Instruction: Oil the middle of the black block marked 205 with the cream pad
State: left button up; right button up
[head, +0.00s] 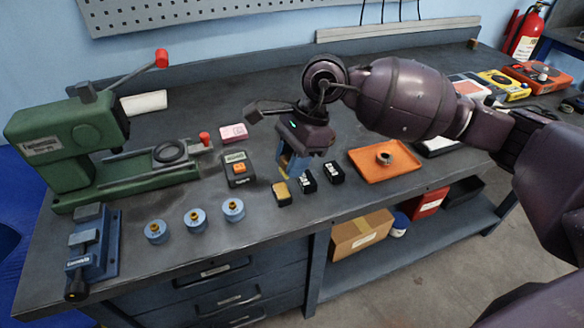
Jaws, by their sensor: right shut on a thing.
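My right gripper (290,170) points down over the bench from the upper right. It is shut on a small blue thing with a yellowish edge, mostly hidden by the jaws; I cannot tell whether this is the cream pad. Just below it is a dark block with a yellow-tan top (282,193); I cannot tell whether they touch. To its right, two small black blocks with white marks, a near one (307,183) and a farther one (334,173), stand in a row with it. The marks are too small to read, so I cannot pick out 205. My left gripper is out of view.
A dark box with an orange top (238,168) and a pink block (233,133) are left of the gripper. Several blue round pieces (195,221) stand near the front edge. An orange tray (385,172) with a small ring lies right. A green press (75,150) fills the left.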

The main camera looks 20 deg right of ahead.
notch_tip(320, 180, up, 3)
jog(key=shift+f+p, duration=0.15)
jog(key=shift+p, duration=0.25)
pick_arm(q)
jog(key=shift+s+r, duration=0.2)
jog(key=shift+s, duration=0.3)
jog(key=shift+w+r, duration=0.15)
